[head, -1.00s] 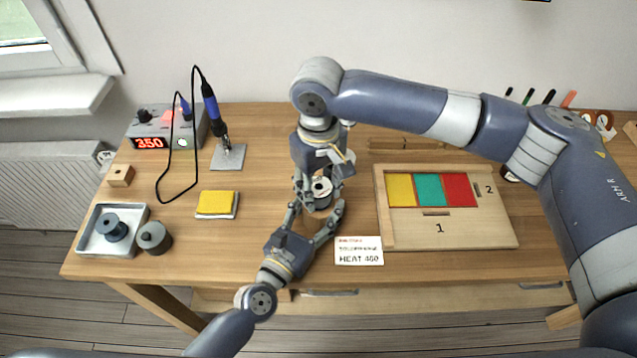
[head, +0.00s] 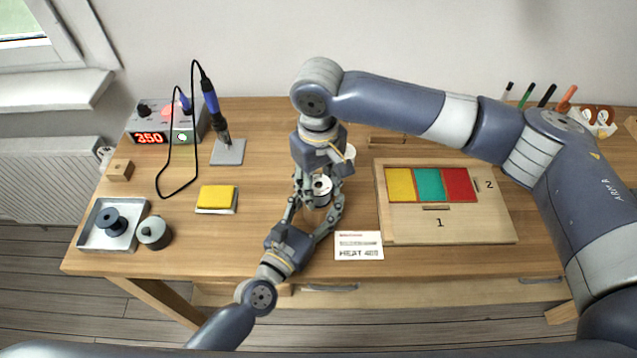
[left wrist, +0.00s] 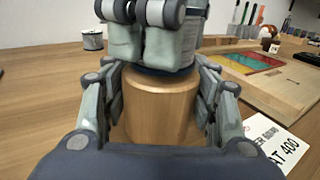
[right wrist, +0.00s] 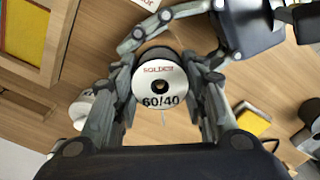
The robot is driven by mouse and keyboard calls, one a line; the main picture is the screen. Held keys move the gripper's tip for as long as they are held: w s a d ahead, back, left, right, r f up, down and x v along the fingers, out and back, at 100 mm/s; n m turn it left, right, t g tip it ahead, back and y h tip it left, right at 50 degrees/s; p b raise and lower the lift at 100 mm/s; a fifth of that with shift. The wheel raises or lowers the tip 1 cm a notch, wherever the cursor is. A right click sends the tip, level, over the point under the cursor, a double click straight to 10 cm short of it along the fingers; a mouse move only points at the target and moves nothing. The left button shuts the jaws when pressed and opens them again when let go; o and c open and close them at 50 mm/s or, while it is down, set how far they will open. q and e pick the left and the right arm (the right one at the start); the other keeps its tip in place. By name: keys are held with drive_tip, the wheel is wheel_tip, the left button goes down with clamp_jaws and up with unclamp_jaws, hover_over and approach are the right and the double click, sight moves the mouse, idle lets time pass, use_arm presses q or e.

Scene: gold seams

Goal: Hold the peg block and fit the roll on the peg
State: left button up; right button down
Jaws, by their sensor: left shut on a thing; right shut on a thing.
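The peg block (left wrist: 160,108) is a round-sided wooden block in the left wrist view. My left gripper (head: 318,212) is shut on its sides, and it stands upright. The roll (right wrist: 160,84) has a white face marked "SOLDER 60/40" and a dark centre hole. My right gripper (head: 320,182) is shut on the roll from above. In the left wrist view, the roll's dark blue lower rim (left wrist: 160,71) is right above the block's top. The peg is hidden, and I cannot tell whether the roll is seated or touches the block.
A wooden board (head: 450,226) with yellow, green and red tiles lies to the right, with a white card (head: 358,246) in front. A yellow sponge (head: 216,198), soldering station (head: 165,122), metal tray (head: 88,240) and grey roll (head: 154,233) are left. Another white-topped spool (left wrist: 92,39) stands behind.

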drive_tip(key=shift+f, duration=0.3)
idle(0.5)
drive_tip(key=c, duration=0.9)
unclamp_jaws()
drive_tip(key=o, duration=0.5)
drive_tip(key=shift+r, duration=3.5)
